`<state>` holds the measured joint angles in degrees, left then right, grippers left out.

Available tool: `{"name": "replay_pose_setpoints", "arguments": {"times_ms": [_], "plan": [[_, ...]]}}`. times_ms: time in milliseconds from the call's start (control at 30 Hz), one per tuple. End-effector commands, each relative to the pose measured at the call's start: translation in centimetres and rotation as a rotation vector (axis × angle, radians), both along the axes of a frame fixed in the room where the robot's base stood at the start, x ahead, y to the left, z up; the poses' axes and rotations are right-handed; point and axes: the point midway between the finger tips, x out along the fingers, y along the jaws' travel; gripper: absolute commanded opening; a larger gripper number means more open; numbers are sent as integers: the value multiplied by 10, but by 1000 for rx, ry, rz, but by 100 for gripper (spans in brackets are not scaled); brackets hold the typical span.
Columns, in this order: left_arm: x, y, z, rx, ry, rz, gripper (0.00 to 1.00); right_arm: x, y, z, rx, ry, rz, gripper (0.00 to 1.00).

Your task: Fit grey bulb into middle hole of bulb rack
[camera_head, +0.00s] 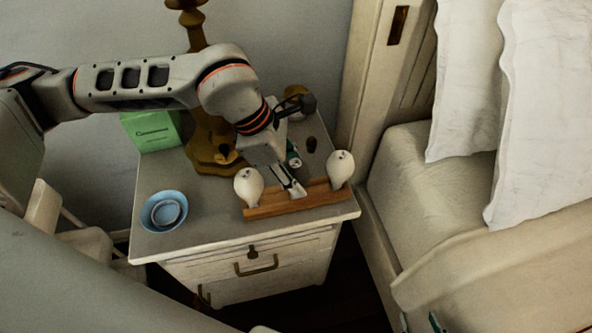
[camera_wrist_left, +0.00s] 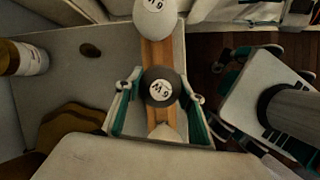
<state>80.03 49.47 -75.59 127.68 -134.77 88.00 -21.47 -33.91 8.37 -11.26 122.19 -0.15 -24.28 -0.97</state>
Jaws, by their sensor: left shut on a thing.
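The bulb rack (camera_head: 265,208) is a wooden bar near the front edge of the nightstand; it also shows in the left wrist view (camera_wrist_left: 151,55). White bulbs stand in its left (camera_head: 248,184) and right (camera_head: 340,166) holes. My left gripper (camera_head: 293,188) points down over the rack's middle, between the white bulbs. In the left wrist view its teal-lined fingers are shut on the grey bulb (camera_wrist_left: 160,87), a dark bulb with a "6 W" label, lined up with the rack. The middle hole is hidden, so I cannot tell whether the bulb is seated. My right gripper (camera_head: 420,321) barely shows at the bottom edge, fingertips apart.
Blue bowls (camera_head: 163,211) sit at the nightstand's left front. A green box (camera_head: 152,131) and a brown lamp base (camera_head: 205,150) stand behind, with a small bottle (camera_wrist_left: 25,58) near the rack. The bed (camera_head: 430,200) is at the right. Bare tabletop lies between bowls and rack.

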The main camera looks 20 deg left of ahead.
Motion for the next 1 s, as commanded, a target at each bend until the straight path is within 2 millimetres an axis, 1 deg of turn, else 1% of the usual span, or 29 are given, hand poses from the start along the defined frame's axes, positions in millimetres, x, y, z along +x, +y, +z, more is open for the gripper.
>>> {"name": "replay_pose_setpoints", "arguments": {"times_ms": [33,100,433,567,667,900,1000], "plan": [[0,0,0,0,0,0,43,0,0,0,2,0,-1,40],[0,0,0,0,0,0,58,0,1,0,2,1,-2,40],[0,0,0,0,0,0,58,-2,0,-1,-3,2,7,40],[-1,3,8,0,-1,1,58,-1,0,0,-3,1,7,40],[-3,9,23,0,-4,1,58,-1,0,0,-2,0,5,40],[-12,26,68,0,-5,2,58,0,0,0,-2,0,4,40],[-15,32,85,-1,-4,1,58,0,0,0,-2,0,4,40]]}}
